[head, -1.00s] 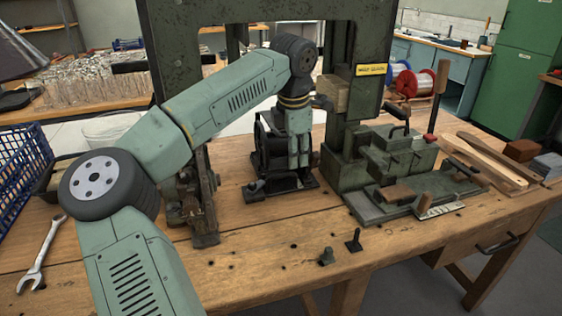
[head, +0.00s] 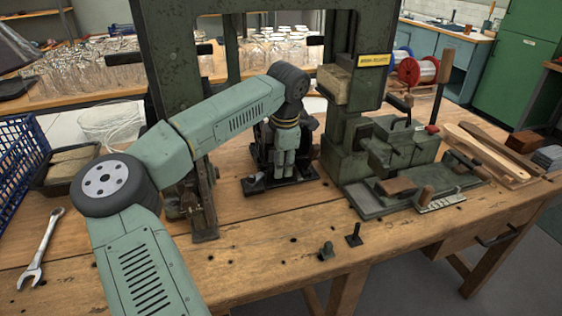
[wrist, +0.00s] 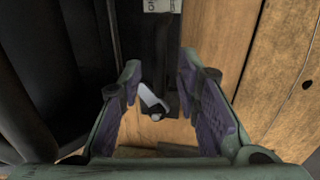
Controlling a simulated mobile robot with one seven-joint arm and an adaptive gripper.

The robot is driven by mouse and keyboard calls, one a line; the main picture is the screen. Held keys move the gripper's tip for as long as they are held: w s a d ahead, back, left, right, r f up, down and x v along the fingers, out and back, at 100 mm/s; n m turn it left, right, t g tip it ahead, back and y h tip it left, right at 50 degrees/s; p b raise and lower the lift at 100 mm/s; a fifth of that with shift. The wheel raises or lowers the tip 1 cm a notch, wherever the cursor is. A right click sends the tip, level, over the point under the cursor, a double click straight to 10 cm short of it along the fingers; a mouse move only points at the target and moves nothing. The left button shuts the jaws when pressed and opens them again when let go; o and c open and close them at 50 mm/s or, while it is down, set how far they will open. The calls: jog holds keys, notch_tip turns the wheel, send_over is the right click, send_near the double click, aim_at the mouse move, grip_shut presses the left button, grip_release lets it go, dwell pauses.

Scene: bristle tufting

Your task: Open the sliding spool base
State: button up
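The spool base is a black unit with a flat foot (head: 256,184), standing on the wooden bench near the middle of the head view. My gripper (head: 284,172) points down over it, in front of its dark upright part, and hides some of it. In the wrist view, my gripper (wrist: 162,115) has its two purple-padded fingers apart. Between them show a dark strip of the base (wrist: 155,55) with a pale label at its top and a small silvery lever (wrist: 150,100). The lever appears to lie between the fingers with gaps on both sides. I cannot tell their height above it.
A green press frame (head: 345,140) stands behind and right, with a vise-like fixture (head: 400,150) beside it. A wrench (head: 42,250) lies at left. The bench front centre is mostly clear.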

jog(key=shift+c, duration=0.5)
grip_shut()
